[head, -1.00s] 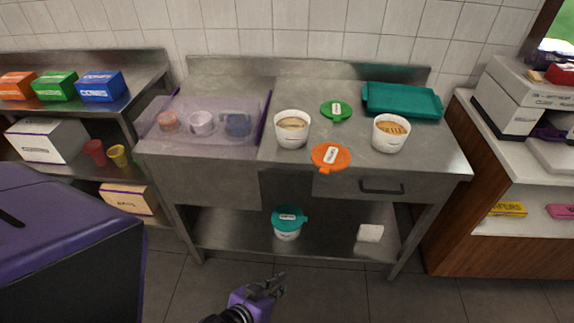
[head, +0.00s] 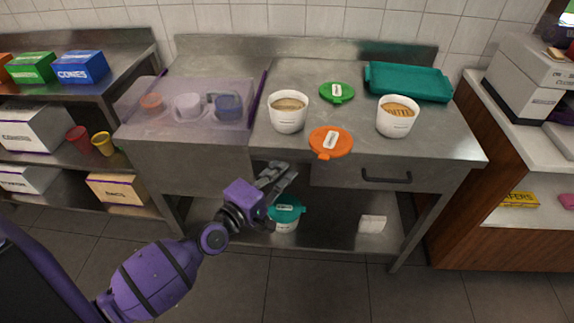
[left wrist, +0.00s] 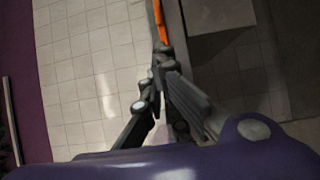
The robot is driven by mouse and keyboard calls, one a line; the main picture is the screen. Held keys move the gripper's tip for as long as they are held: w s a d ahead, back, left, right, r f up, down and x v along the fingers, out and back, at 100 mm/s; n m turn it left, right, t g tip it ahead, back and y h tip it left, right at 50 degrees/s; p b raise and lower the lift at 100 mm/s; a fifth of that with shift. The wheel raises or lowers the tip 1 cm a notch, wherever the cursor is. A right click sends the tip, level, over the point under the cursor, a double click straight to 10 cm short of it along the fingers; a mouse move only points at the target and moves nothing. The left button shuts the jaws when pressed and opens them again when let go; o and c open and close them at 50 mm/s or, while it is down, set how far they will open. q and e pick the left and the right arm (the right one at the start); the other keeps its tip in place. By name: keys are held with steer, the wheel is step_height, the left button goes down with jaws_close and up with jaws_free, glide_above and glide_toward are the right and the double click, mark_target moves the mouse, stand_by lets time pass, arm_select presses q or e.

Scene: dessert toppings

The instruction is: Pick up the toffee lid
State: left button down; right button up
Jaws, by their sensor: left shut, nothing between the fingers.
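An orange lid (head: 331,141) lies on the steel counter near its front edge, its tab toward me. A green lid (head: 337,92) lies farther back. Both have small white labels I cannot read, so I cannot tell which is the toffee lid. My left gripper (head: 284,172) is shut and empty, in front of the counter, below and left of the orange lid in the head view. In the left wrist view, an orange edge (left wrist: 159,20) shows just beyond the fingers (left wrist: 164,52). My right gripper is not in view.
Two open white tubs (head: 288,112) (head: 396,117) stand on the counter beside the lids. A teal tray (head: 408,82) lies at the back right. A clear-covered topping case (head: 150,122) is at the left. A teal-lidded tub (head: 286,213) stands on the lower shelf.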

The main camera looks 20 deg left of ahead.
arm_select(q)
steer(key=x, duration=0.7)
steer(key=shift+w+d+p, duration=0.1)
steer(key=shift+w+p, duration=0.1)
steer(key=shift+p, duration=0.1)
steer(key=shift+w+d, duration=0.2)
steer(key=shift+w, duration=0.35)
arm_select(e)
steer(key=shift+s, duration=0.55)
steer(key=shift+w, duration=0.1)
